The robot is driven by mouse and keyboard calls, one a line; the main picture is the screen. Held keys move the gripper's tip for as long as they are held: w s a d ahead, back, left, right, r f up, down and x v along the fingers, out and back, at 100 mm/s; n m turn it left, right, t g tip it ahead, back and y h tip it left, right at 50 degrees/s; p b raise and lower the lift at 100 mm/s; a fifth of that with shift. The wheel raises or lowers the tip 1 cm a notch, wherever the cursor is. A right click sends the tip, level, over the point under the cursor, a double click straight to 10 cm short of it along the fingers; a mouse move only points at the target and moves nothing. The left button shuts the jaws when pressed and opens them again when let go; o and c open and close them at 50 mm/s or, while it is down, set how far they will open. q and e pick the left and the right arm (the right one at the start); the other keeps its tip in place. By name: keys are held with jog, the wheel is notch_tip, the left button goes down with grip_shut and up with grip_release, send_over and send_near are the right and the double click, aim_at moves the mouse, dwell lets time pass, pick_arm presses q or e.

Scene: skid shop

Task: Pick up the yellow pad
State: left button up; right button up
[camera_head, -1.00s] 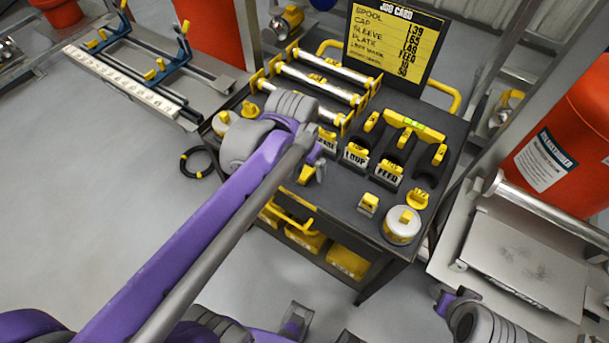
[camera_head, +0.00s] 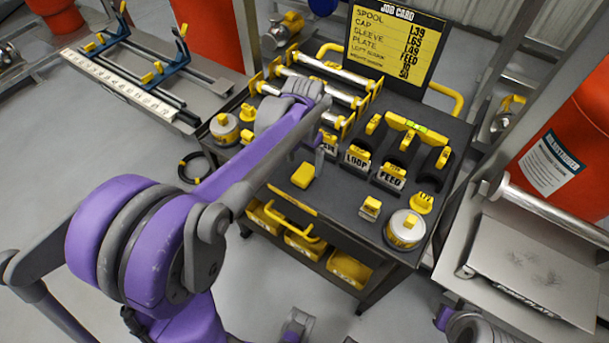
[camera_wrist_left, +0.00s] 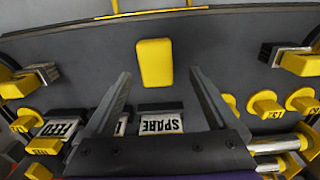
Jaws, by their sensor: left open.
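The yellow pad (camera_head: 303,175) is a small rounded block lying flat on the dark cart top (camera_head: 335,205), near its front edge. In the left wrist view the pad (camera_wrist_left: 154,63) lies ahead of and between the fingertips, touching neither. My left gripper (camera_wrist_left: 157,75) is open and empty, its two grey fingers apart. In the head view the left gripper (camera_head: 321,150) is above the cart just behind the pad, partly hidden by its own wrist. My right gripper cannot be made out; only part of that arm shows at the bottom right.
Black label blocks reading LOOP (camera_head: 357,158) and FEED (camera_head: 392,176) stand behind the pad. A silver yellow-topped canister (camera_head: 404,229) and a small yellow-and-metal block (camera_head: 370,207) are to its right. A job card board (camera_head: 400,45) stands at the back. Silver rollers lie on racks.

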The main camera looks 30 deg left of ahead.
aim_at(304, 172)
pick_arm(q)
jog(key=f, duration=0.4)
jog(key=shift+s+d+f, duration=0.1)
jog(key=shift+s+d, duration=0.15)
jog(key=shift+s, duration=0.05)
grip_shut()
notch_tip(304, 172, up, 10)
jog(key=shift+r+p, duration=0.1)
jog(key=shift+p, duration=0.3)
jog(key=c, duration=0.6)
grip_release()
jog(key=shift+c, duration=0.2)
jog(key=c, duration=0.6)
jog(key=shift+d, duration=0.1)
jog(key=shift+c, duration=0.2)
